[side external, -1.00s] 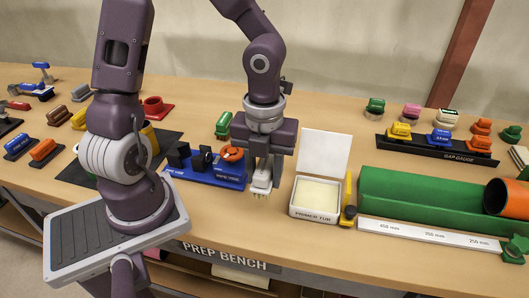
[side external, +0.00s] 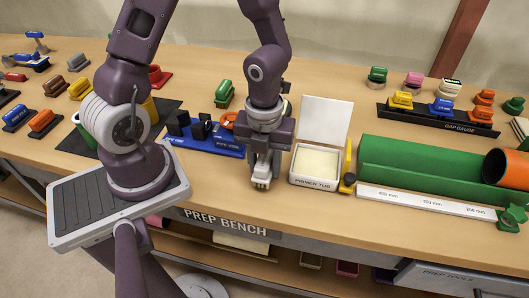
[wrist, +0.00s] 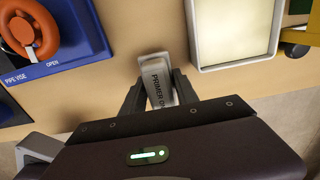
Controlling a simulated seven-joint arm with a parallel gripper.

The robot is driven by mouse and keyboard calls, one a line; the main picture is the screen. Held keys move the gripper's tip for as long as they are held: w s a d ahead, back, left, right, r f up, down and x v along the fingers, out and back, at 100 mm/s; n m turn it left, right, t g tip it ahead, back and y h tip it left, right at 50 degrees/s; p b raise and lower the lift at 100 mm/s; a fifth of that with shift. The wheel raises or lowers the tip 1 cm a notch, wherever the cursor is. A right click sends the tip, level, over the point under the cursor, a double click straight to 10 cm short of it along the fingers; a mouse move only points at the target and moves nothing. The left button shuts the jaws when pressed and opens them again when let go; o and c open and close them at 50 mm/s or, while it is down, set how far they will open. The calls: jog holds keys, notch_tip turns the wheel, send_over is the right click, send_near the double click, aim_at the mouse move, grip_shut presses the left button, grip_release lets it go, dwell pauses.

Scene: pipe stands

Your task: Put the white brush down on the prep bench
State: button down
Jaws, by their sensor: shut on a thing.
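My gripper (side external: 262,176) is shut on the white brush (side external: 261,183), just left of the primer tub and close to the bench's front edge. In the wrist view the brush (wrist: 158,80) is a pale block with dark lettering that starts with PRIMER, held between the two dark fingers. The bristle end points down, low over or on the wooden prep bench (side external: 330,215); I cannot tell whether it touches. My fingers hide part of the brush.
The primer tub (side external: 315,182) with its raised white lid stands right of the gripper, with a yellow-and-black tool (side external: 347,170) beside it. A blue pipe vise (side external: 220,145) stands left. A white ruler strip (side external: 425,202) and green trough lie further right. Bare wood lies around the brush.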

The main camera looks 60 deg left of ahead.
jog(key=shift+f, duration=0.75)
jog(key=shift+f, duration=0.1)
jog(key=shift+c, duration=1.9)
grip_release()
jog(key=shift+r, duration=3.5)
